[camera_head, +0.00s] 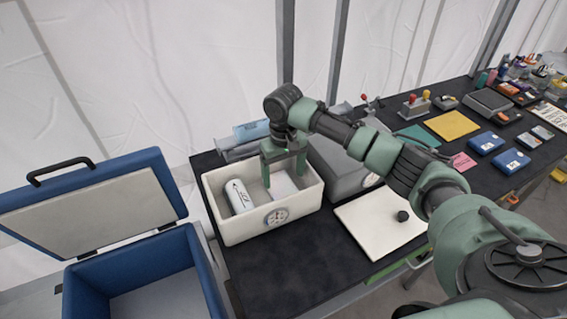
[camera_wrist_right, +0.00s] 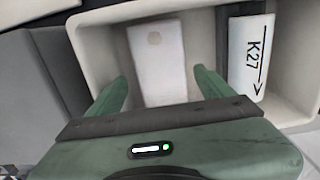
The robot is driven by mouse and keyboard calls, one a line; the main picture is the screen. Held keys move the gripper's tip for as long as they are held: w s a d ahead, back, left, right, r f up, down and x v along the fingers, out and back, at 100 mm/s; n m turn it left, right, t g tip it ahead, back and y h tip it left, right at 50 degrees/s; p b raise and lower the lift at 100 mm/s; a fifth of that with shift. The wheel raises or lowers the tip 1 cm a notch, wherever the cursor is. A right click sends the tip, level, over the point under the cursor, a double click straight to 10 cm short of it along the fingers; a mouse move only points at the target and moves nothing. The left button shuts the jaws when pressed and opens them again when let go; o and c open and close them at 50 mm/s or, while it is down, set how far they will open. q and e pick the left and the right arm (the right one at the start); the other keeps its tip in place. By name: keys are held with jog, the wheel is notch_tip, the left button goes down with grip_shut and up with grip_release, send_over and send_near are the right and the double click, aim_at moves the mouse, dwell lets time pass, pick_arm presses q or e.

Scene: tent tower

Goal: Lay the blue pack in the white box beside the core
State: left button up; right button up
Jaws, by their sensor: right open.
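The white box (camera_head: 241,229) stands on the dark table, with a round dial on its front. The core, a white cylinder marked K27 (camera_head: 240,196), lies in its left part; in the right wrist view the core (camera_wrist_right: 251,55) is at the right. A flat pale pack (camera_head: 284,186) lies beside the core in the box. In the right wrist view this pack (camera_wrist_right: 157,65) looks whitish with a beige disc, not clearly blue. My right gripper (camera_head: 283,177) reaches down into the box, open, its fingers to either side of the pack with gaps. My left gripper is out of view.
An open blue cooler (camera_head: 135,268) stands at the left, its lid (camera_head: 90,207) raised. A grey container (camera_head: 335,162) is right of the box. A white board (camera_head: 375,222) with a dark knob lies in front. Blue cases (camera_head: 486,143) and a yellow sheet (camera_head: 452,125) lie farther right.

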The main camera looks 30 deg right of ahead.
aim_at(283, 189)
notch_tip(283, 189, up, 6)
jog(key=b, duration=0.1)
jog(key=shift+r, duration=0.25)
